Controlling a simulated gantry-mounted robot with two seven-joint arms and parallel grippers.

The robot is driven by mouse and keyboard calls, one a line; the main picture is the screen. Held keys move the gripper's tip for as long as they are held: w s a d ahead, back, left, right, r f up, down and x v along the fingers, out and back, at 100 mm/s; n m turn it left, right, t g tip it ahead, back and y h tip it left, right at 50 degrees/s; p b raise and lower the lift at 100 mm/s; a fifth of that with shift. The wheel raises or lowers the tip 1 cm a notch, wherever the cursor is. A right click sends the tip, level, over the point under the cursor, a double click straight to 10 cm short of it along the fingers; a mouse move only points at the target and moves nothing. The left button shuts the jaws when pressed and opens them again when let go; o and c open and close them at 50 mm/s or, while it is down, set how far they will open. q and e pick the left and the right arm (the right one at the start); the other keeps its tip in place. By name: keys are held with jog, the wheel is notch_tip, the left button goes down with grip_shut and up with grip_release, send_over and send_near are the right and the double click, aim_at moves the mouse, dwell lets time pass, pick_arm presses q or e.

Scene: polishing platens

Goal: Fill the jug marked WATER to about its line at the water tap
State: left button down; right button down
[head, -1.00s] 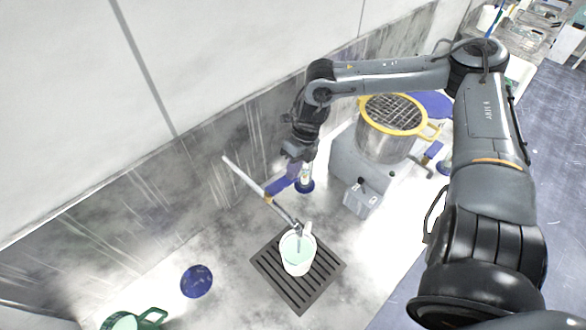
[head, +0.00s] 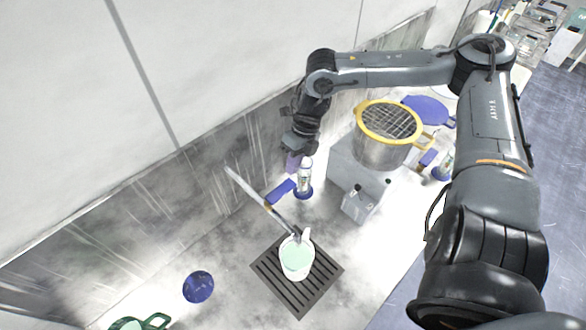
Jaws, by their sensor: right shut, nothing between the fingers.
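A white jug (head: 285,274) stands upright on a dark slatted drain grate (head: 321,270), below the spout of the water tap (head: 247,187). Pale green-looking liquid (head: 296,256) shows inside it. I cannot read a WATER mark or see a fill line from here. No stream is visible between spout and jug. The tap is a long slanted metal pipe from the wall with a blue lever (head: 280,192). My right gripper (head: 293,162) is shut and empty, just above the lever and apart from it. My left gripper is not in view.
A bottle with a blue base (head: 304,178) stands close beside the right gripper. A steel pot with a yellow rim (head: 380,150) sits on a grey unit further right.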

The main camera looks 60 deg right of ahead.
jog(key=a+b+v, duration=0.1)
jog(key=v, duration=0.7)
jog(key=shift+w+a+r+b, duration=0.2)
jog(key=shift+a+r+b, duration=0.05)
jog(key=shift+r+b, duration=0.05)
dwell(0.3)
